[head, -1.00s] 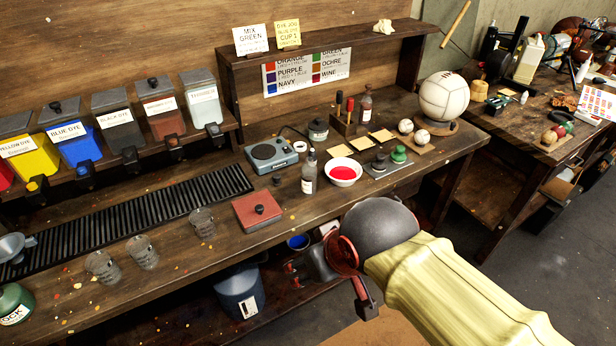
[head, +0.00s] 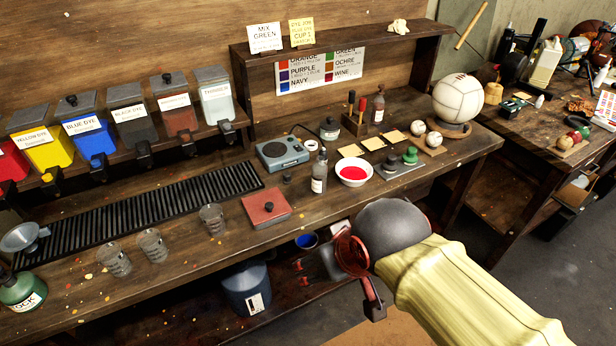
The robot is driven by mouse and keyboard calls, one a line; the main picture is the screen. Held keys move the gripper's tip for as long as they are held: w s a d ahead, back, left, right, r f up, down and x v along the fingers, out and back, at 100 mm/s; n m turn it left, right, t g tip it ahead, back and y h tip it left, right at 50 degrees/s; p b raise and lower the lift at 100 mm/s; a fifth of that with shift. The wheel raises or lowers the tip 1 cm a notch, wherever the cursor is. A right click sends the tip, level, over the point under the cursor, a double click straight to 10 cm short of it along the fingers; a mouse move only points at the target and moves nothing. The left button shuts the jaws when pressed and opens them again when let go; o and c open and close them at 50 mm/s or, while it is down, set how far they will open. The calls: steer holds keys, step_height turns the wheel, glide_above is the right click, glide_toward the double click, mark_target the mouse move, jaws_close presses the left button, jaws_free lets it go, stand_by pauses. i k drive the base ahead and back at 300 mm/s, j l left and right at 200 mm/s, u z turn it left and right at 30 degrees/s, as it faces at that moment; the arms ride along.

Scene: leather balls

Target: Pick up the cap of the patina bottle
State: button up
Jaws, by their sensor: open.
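Another brown bottle (head: 378,107) stands further back by the tool block. My gripper (head: 312,264) is open and empty, in front of the bench edge and below the bottle in the picture. Its fingertips are partly hard to make out.
Glass cups (head: 213,220) stand to the left. A grey plate with a green knob (head: 410,156) is right of the bowl. A blue bin (head: 246,286) sits below.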

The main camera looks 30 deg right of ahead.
mark_target(287, 180)
steer(key=i+u, duration=0.3)
steer(key=i, duration=0.25)
steer(key=i+u, duration=0.35)
steer(key=i, duration=0.2)
